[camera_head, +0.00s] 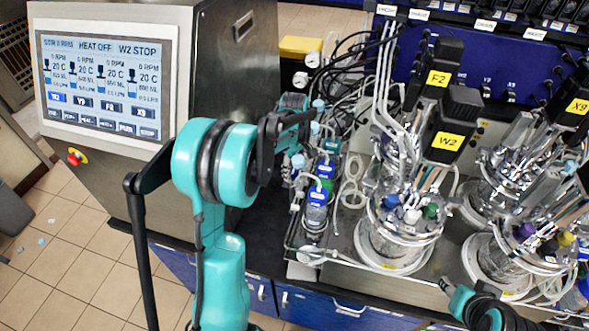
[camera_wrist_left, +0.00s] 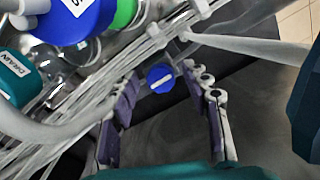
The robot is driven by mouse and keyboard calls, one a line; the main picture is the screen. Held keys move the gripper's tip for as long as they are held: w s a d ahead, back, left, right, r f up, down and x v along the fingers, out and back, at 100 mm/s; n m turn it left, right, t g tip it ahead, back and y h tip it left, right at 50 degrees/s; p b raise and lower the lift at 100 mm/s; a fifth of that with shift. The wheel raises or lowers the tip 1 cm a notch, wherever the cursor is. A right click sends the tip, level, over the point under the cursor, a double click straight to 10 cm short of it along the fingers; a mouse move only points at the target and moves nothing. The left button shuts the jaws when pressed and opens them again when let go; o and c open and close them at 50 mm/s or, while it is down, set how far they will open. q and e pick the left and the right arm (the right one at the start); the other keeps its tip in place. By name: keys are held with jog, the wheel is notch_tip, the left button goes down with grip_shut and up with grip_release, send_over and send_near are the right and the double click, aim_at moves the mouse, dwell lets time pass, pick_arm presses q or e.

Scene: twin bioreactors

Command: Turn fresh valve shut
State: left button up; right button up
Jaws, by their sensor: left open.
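A small blue valve knob (camera_wrist_left: 161,78) with a pale bar across its face shows in the left wrist view. I cannot read a label that names it as the fresh valve. The pale bar runs slightly tilted across the picture. My left gripper (camera_wrist_left: 163,87) is open, with one dark finger on each side of the knob; I see no clear contact. In the head view, my left gripper (camera_head: 292,112) is small and partly hidden behind my own arm, by the tubing and bottles. The knob cannot be picked out there.
A bottle with a teal DRAIN cap (camera_wrist_left: 20,78) and a large blue cap (camera_wrist_left: 75,15) stand close to the gripper. Clear tubes cross nearby. The W2 bioreactor (camera_head: 400,225) stands right of the bottles. A control screen (camera_head: 105,85) is at the left.

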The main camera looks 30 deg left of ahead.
pick_arm(q)
jog(key=shift+c, duration=0.4)
grip_shut()
jog(key=shift+m, duration=0.3)
jog(key=m, duration=0.3)
jog(key=shift+b, duration=0.4)
jog(key=m, duration=0.5)
jog(key=shift+s+a+b, duration=0.15)
jog(key=shift+b, duration=0.15)
jog(key=m, duration=0.4)
jog(key=shift+m, duration=0.3)
jog(key=m, duration=0.4)
jog(key=shift+a+m+b, duration=0.15)
jog(key=shift+m+b, duration=0.15)
jog(key=shift+b, duration=0.1)
